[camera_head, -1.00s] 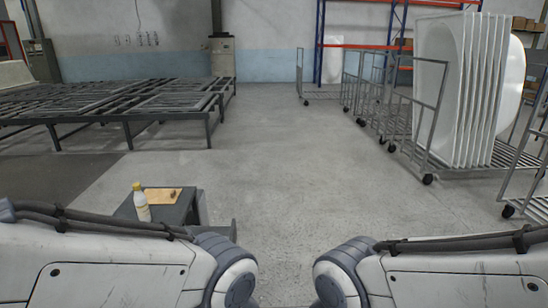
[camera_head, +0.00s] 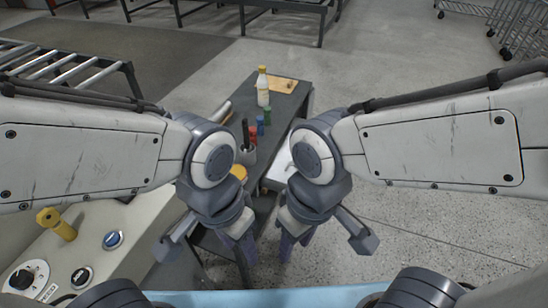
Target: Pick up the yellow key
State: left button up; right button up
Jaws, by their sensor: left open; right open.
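A yellow object (camera_head: 57,224), likely the yellow key, stands upright with a wider top on a light control panel at the lower left. My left gripper (camera_head: 238,245) points down near the picture's middle, well to the right of it. My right gripper (camera_head: 293,240) points down just right of the left one. Both are open and I see nothing held in them. My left forearm passes above the panel but leaves the yellow object in view.
The panel (camera_head: 130,215) also carries a blue button (camera_head: 113,240), a dark button (camera_head: 81,277) and a round dial (camera_head: 28,275). A dark table (camera_head: 285,110) ahead holds a white bottle (camera_head: 263,88) and several small items. Open floor (camera_head: 420,60) lies to the right.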

aim_at(49, 217)
jog(key=u, duration=0.85)
jog(key=k, duration=0.8)
jog(key=z, duration=1.15)
jog(key=i, duration=0.5)
jog(key=u, duration=1.55)
jog(key=i, duration=0.2)
jog(key=z, duration=0.2)
